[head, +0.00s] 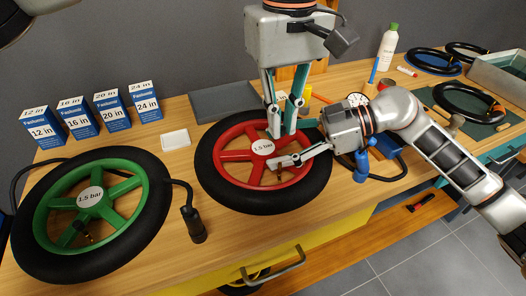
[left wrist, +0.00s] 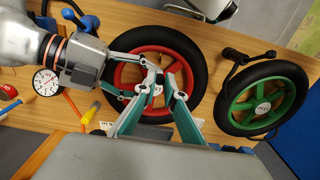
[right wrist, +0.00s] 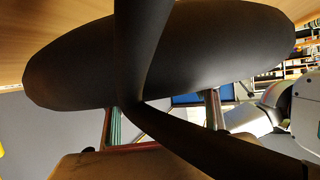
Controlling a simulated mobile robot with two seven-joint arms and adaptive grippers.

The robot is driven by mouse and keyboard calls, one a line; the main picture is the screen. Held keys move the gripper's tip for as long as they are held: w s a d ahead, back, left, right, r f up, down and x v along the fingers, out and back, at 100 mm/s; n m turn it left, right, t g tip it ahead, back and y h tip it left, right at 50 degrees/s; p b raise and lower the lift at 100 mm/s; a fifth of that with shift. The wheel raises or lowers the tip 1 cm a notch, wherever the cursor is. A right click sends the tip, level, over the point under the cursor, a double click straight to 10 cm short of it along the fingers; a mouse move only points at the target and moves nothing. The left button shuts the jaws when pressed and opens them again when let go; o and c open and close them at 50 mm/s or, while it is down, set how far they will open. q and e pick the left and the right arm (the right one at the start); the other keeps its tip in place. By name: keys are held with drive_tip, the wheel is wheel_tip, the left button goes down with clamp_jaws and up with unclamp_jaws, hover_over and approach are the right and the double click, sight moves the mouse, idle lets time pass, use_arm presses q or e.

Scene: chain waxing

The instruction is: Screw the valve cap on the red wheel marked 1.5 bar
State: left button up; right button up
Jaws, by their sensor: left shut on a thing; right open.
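The red wheel (head: 231,155) lies flat on the bench, its hub label (head: 263,147) reading 1.5 bar. It also shows in the left wrist view (left wrist: 128,74). My left gripper (head: 281,132) reaches down from above onto the wheel's far side, its fingers around a red spoke near the rim. My right gripper (head: 277,164) is open, low over the near spokes, close to a small brownish valve part (head: 280,178). Whether a cap sits there is too small to tell. In the right wrist view, dark shapes hide the space between the fingers (right wrist: 163,125).
A green wheel (head: 125,198) marked 1.5 bar lies at the left, with a black hose end (head: 193,224) beside it. Boxes (head: 106,112), a bottle (head: 387,47), a blue pump-like tool (head: 361,165) and a gauge (head: 357,99) stand around. The red wheel sits near the bench's front edge.

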drive_tip(key=shift+a+f, duration=0.7)
drive_tip(key=shift+a, duration=0.25)
drive_tip(key=c, duration=1.7)
use_arm(q)
hover_over(280, 163)
drive_tip(key=shift+f, duration=2.55)
drive_tip(key=shift+f, duration=0.1)
drive_tip(key=shift+f, duration=0.8)
drive_tip(key=shift+f, duration=0.55)
use_arm(e)
drive_tip(key=shift+s, duration=0.1)
use_arm(q)
drive_tip(key=o, duration=0.7)
drive_tip(key=shift+c, duration=0.2)
use_arm(e)
drive_tip(key=shift+f, duration=0.1)
clamp_jaws()
